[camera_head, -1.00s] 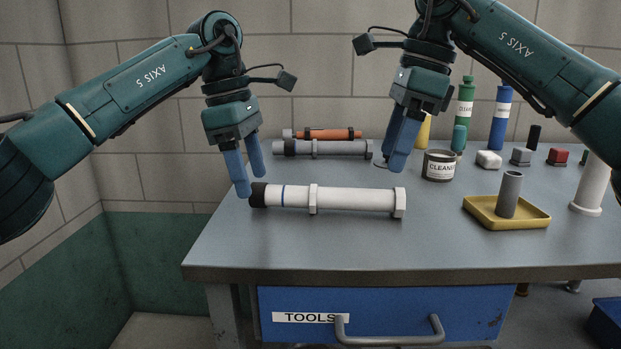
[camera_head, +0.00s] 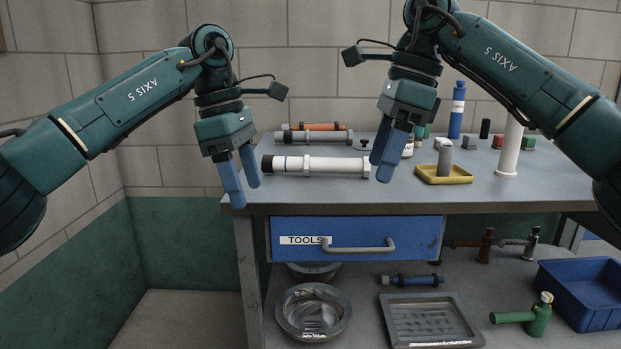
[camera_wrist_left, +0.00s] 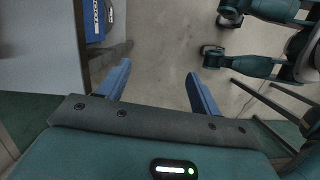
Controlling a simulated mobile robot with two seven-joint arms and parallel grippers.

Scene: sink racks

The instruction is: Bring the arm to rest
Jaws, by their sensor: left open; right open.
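My left gripper (camera_head: 241,180) is open and empty, its blue fingers pointing down in front of the bench's left front edge. In the left wrist view its fingers (camera_wrist_left: 156,88) are spread, with bare floor between them. My right gripper (camera_head: 385,152) is open, fingers pointing down, with nothing seen between them. In the head view it overlaps the right end of a white tube (camera_head: 335,166) with a black cap, which lies on the bench. Whether it touches the tube cannot be told.
The bench (camera_head: 500,190) has a blue TOOLS drawer (camera_head: 420,235). On top are a yellow tray (camera_head: 460,179) holding a grey cylinder (camera_head: 444,160), a white post (camera_head: 509,150) and a blue bottle (camera_head: 457,112). Below are a metal bowl (camera_head: 292,315) and a blue bin (camera_head: 565,300). Floor at left is clear.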

